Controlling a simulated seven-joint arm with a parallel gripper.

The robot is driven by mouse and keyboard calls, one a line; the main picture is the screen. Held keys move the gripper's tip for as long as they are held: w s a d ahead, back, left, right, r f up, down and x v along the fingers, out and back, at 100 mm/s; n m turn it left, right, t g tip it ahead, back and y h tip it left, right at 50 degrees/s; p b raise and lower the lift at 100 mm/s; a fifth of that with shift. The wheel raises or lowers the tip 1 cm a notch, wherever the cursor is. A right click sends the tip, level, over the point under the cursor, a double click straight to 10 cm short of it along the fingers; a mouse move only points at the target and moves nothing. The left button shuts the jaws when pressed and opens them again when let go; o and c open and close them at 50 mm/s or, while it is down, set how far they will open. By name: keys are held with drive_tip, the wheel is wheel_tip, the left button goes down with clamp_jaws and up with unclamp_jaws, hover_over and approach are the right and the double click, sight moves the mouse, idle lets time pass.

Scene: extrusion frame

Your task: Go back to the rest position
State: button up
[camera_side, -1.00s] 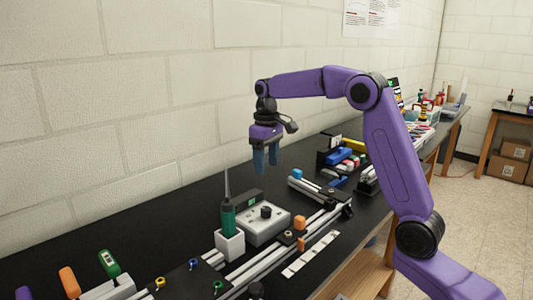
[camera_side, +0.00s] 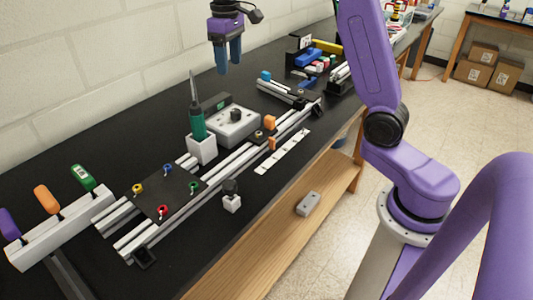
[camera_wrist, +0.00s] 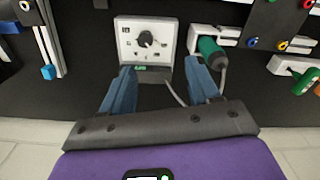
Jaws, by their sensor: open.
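My gripper (camera_side: 229,68) hangs fingers-down in the air above the back of the black bench, near the wall. In the wrist view its two blue fingers (camera_wrist: 160,70) stand apart with nothing between them. Behind the fingers in that view lies the grey control box (camera_wrist: 147,42) with a black knob. The green-handled screwdriver (camera_side: 197,122) stands upright in a white holder, below and left of my gripper in the side view. It also shows in the wrist view (camera_wrist: 211,48), close to the right finger.
Aluminium extrusions (camera_side: 235,160) run along the bench, with a dark plate (camera_side: 166,190) holding coloured-ringed screws. A white rack (camera_side: 62,228) carries purple, orange and green-handled tools. Colourful parts (camera_side: 312,58) sit farther back. The space around my gripper is clear.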

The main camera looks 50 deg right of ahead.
drive_tip(key=s+a+f+n, duration=0.25)
drive_tip(key=s+a, duration=0.25)
drive_tip(key=s, duration=0.4)
drive_tip(key=s+a+f+n, duration=0.1)
drive_tip(key=s+a+n, duration=0.3)
drive_tip(key=s, duration=0.5)
drive_tip(key=s+d+f+n, duration=0.1)
drive_tip(key=s+f, duration=0.2)
drive_tip(key=s, duration=0.6)
drive_tip(key=s+d+f+n, duration=0.1)
drive_tip(key=s+f+n, duration=0.1)
drive_tip(key=s, duration=0.7)
drive_tip(key=shift+d+f, duration=0.2)
drive_tip(key=shift+f, duration=0.3)
